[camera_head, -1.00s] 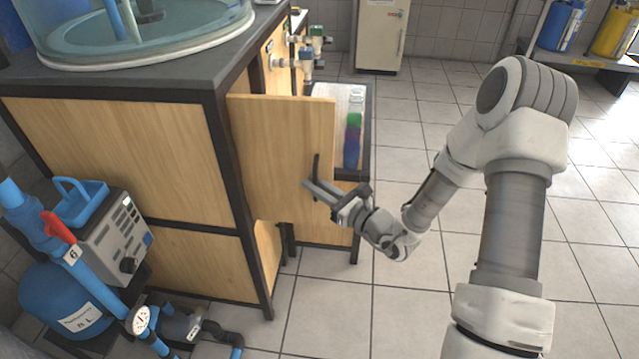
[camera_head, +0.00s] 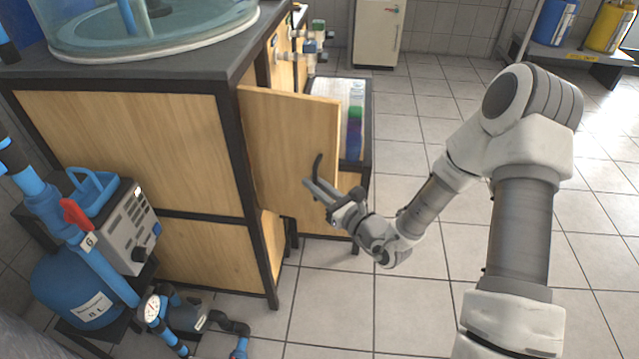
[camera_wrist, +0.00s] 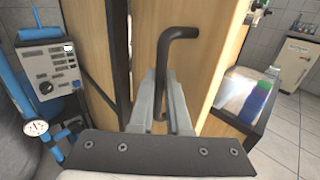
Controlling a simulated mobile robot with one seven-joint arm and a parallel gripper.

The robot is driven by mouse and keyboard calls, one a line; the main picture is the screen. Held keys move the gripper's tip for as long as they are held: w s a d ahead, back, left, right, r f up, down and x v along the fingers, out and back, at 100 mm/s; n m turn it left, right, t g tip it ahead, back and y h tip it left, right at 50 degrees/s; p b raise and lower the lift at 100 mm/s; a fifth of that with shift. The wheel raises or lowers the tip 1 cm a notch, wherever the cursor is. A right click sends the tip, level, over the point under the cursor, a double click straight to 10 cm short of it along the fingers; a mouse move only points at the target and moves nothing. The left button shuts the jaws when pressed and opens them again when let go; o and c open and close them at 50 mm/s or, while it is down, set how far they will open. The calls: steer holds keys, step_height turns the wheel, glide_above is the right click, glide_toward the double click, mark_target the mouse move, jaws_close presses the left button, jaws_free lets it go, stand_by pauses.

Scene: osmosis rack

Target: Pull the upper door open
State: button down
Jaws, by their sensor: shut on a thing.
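The upper door (camera_head: 285,140) is a light wood panel that stands swung out from the black-framed cabinet. Its dark bar handle (camera_head: 317,166) is on the panel near the free edge. In the wrist view the bent black handle (camera_wrist: 165,62) rises between the fingers, with its top end turning toward the door (camera_wrist: 205,70). My gripper (camera_head: 312,186) is at the handle's lower part, and it also shows in the wrist view (camera_wrist: 160,100), shut around the handle bar.
A clear tank (camera_head: 150,30) stands on the cabinet top. A pump unit (camera_head: 125,225) with blue pipes (camera_head: 45,195) stands at the left. Colored bottles (camera_head: 355,130) sit on a low surface behind the door. Tiled floor (camera_head: 410,300) is clear between the cabinet and my arm.

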stand_by(0.4)
steer(key=c, duration=0.9)
jaws_free()
steer(key=p+v, duration=0.2)
steer(key=v, duration=1.5)
steer(key=shift+s+d+r, duration=0.1)
steer(key=shift+s, duration=0.2)
